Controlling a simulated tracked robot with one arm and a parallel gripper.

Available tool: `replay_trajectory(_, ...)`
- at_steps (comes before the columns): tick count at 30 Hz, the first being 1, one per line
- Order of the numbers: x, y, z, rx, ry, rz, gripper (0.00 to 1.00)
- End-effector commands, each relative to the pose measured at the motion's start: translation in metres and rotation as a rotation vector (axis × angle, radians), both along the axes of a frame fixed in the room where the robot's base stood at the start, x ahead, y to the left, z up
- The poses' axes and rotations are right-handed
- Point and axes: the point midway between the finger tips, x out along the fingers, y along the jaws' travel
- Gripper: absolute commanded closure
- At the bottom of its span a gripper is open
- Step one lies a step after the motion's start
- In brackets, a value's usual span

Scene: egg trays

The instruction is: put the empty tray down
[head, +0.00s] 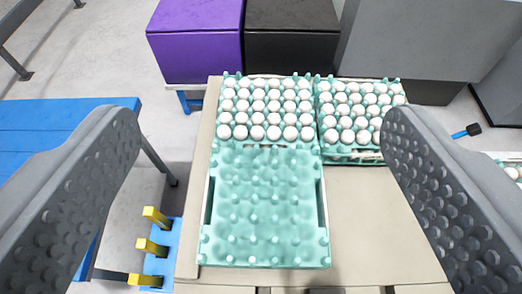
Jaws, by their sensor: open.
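The empty teal egg tray (264,204) lies flat on the beige table (365,225), its pockets bare, at the near left of the tabletop. Its far edge meets a teal tray full of white eggs (267,108). A second full tray (357,115) stands to the right of that one. My gripper (262,165) is open, with one dimpled finger at the left and one at the right of the picture. The empty tray shows between the fingers, with clear space on both sides. Neither finger appears to touch it.
The table is bare right of the empty tray. Purple (195,38) and black (291,40) boxes and a large grey block (415,38) stand behind the table. A blue bench (60,130) is at left. Yellow pegs on a blue base (153,247) stand near the table's left edge.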

Motion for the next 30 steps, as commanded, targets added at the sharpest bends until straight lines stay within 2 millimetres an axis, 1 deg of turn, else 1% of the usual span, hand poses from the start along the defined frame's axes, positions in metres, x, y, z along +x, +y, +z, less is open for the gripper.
replay_trajectory(1,-0.019,-0.001,0.031,-0.001,-0.035,-0.003,0.21)
replay_trajectory(3,-0.044,0.001,0.065,-0.002,-0.071,-0.008,0.21)
replay_trajectory(6,-0.07,0.0,0.095,-0.004,-0.1,-0.013,0.21)
replay_trajectory(9,-0.088,0.0,0.113,-0.004,-0.117,-0.018,0.21)
replay_trajectory(13,-0.094,-0.001,0.119,-0.005,-0.122,-0.019,0.21)
replay_trajectory(30,-0.093,-0.001,0.117,-0.005,-0.121,-0.019,0.21)
